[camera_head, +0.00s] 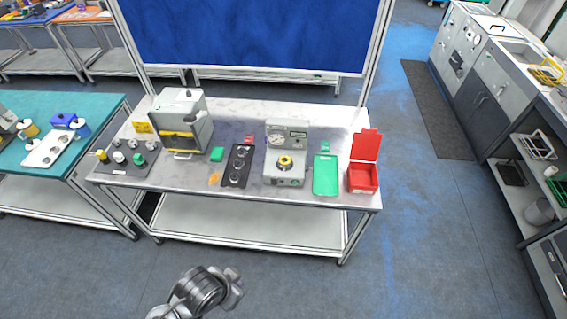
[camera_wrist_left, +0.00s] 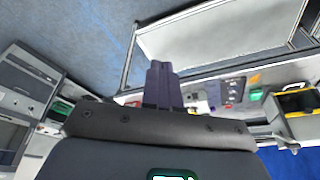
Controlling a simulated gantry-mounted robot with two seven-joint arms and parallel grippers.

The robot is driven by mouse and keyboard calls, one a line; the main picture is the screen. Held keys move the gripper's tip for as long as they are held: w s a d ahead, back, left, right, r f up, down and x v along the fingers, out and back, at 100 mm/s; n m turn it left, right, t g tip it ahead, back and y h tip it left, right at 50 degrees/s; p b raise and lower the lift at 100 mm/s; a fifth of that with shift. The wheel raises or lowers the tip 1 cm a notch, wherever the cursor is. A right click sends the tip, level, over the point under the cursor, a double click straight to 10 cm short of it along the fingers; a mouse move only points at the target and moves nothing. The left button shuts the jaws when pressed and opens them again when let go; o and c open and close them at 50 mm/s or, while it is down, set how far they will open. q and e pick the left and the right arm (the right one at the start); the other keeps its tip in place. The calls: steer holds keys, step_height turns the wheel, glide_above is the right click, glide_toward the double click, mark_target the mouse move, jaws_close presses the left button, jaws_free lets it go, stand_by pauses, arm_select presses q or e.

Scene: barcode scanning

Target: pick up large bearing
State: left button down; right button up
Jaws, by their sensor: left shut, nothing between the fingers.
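A black tray (camera_head: 232,178) on the middle of the workbench holds round ring-shaped metal parts (camera_head: 241,153), which look like bearings. I cannot tell from their size which one is the large bearing. The tray also shows small in the left wrist view (camera_wrist_left: 232,90). My left gripper (camera_wrist_left: 161,66) has its dark fingers together and empty, away from the bench and touching nothing. In the head view a metal arm part (camera_head: 203,289) of mine shows at the bottom, in front of the bench. My right gripper is not in view.
On the workbench (camera_head: 345,197) stand a grey box machine (camera_head: 181,108), a dial device (camera_head: 287,134) with a yellow ring, a green tray (camera_head: 326,176), an open red box (camera_head: 361,178) and a dark mat (camera_head: 118,169) with small parts. The floor in front is clear.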

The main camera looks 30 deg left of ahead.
arm_select(q)
steer(key=c, duration=1.8)
jaws_free()
steer(key=o, duration=1.7)
steer(key=shift+w, duration=0.1)
